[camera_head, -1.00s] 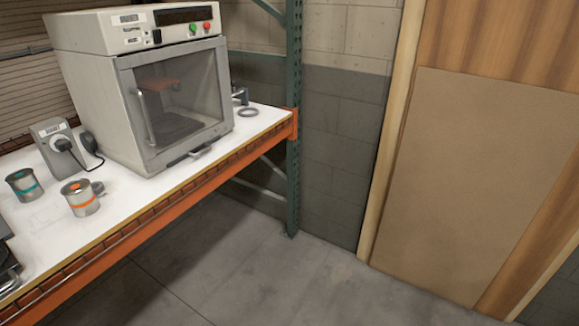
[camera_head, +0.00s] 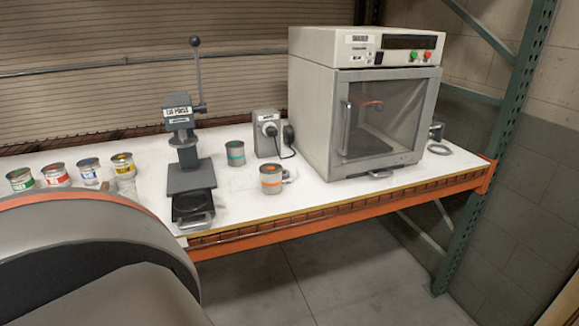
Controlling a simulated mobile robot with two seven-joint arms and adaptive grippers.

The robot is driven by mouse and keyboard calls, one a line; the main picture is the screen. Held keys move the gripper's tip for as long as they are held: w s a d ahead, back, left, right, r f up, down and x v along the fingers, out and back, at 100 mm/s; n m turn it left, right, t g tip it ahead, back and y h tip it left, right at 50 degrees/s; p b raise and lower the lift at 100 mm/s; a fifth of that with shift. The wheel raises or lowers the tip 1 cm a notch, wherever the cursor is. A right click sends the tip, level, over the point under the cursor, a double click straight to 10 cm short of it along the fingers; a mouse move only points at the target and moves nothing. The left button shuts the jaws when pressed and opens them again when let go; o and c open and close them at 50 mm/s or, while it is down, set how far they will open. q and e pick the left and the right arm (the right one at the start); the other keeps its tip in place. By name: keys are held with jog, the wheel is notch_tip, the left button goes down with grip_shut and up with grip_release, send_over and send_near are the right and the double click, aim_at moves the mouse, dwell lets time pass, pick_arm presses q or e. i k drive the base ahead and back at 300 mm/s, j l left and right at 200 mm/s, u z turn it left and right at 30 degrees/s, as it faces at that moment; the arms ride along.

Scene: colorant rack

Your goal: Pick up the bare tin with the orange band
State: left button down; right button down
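A bare metal tin with an orange band (camera_head: 271,180) stands upright on the white shelf top, near the front edge. A small dark piece shows at its right side; I cannot tell whether it is part of the tin. A similar bare tin with a teal band (camera_head: 235,153) stands behind it to the left. Neither gripper shows in the head view. A large grey rounded part of my own body fills the lower left.
A lever press (camera_head: 188,165) stands left of the tins. Several labelled colour tins (camera_head: 89,172) are farther left. An orange beam (camera_head: 335,219) edges the shelf.

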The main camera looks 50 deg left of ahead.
aim_at(270, 185)
jog(key=u, duration=1.6)
jog(key=i+l+z, duration=0.1)
jog(key=l, duration=0.3)
jog(key=i+l+z, duration=0.1)
jog(key=i+l, duration=0.15)
jog(key=l, duration=0.15)
